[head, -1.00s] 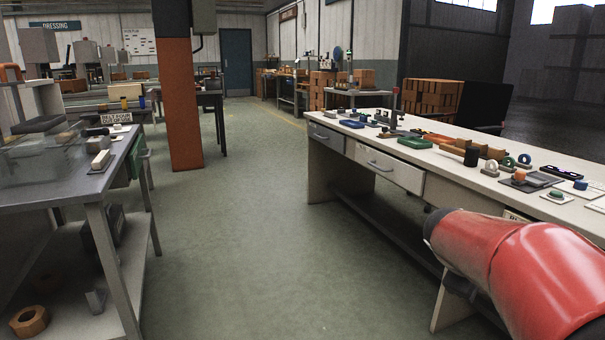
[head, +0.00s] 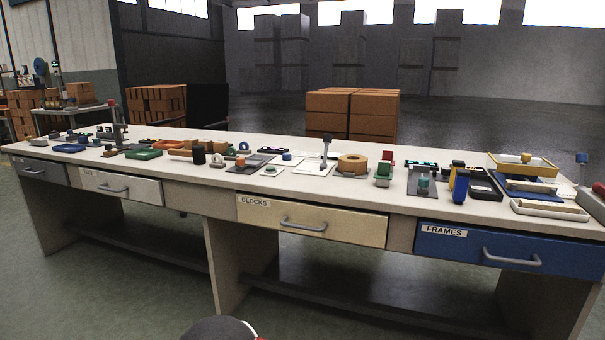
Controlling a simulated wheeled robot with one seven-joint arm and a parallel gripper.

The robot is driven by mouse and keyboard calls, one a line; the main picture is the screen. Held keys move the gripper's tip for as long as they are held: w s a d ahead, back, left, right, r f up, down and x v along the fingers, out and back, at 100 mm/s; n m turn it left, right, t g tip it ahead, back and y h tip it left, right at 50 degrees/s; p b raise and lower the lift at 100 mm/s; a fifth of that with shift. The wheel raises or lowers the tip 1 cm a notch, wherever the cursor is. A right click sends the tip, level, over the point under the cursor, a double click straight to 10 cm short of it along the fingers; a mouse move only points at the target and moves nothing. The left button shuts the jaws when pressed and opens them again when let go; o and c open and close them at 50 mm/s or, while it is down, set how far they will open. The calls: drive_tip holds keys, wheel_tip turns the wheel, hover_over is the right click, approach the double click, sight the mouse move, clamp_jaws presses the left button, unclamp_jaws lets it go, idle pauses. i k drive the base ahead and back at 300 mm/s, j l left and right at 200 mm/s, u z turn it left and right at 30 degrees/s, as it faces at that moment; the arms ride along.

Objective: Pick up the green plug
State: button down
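A small green round piece (head: 270,169), which may be the green plug, sits on a small pale base near the front edge of the long workbench (head: 330,190). It is small in the picture, and I cannot make out its shape well. A green block-like piece (head: 383,172) stands farther right, and a teal cylinder (head: 423,181) sits on a grey plate right of that. My gripper is not in view. Only a dark rounded part of my arm shows at the bottom edge.
The bench top is crowded with small parts, including a green tray (head: 144,154), a tan ring (head: 352,163) and a yellow tray (head: 522,165). Labelled drawers, one blue (head: 510,250), line its front. Cartons (head: 352,115) stand behind. The floor in front is clear.

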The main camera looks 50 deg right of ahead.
sight(383, 176)
drive_tip(key=z, duration=2.05)
